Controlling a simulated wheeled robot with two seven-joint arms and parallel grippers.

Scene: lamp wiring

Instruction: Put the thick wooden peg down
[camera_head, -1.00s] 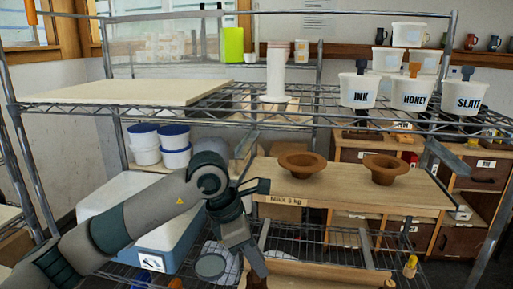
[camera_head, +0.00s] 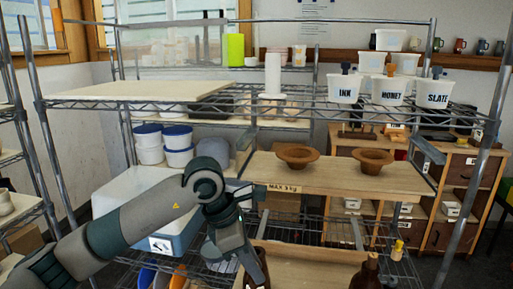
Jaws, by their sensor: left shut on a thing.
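My left gripper (camera_head: 248,262) hangs low in front of the shelving rack, fingers pointing down, beside the left end of the lower wooden tray (camera_head: 308,262). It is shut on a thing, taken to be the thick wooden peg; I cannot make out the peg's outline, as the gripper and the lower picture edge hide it. A dark brown shape shows at the fingertips. My right gripper is not in view.
A wooden board marked MAX 3 kg (camera_head: 335,178) holds two brown bowls (camera_head: 297,155) on the middle shelf. A blue-and-white bin (camera_head: 180,225) stands behind my left arm. A dark bottle (camera_head: 368,272) stands at the lower right. The board's front is clear.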

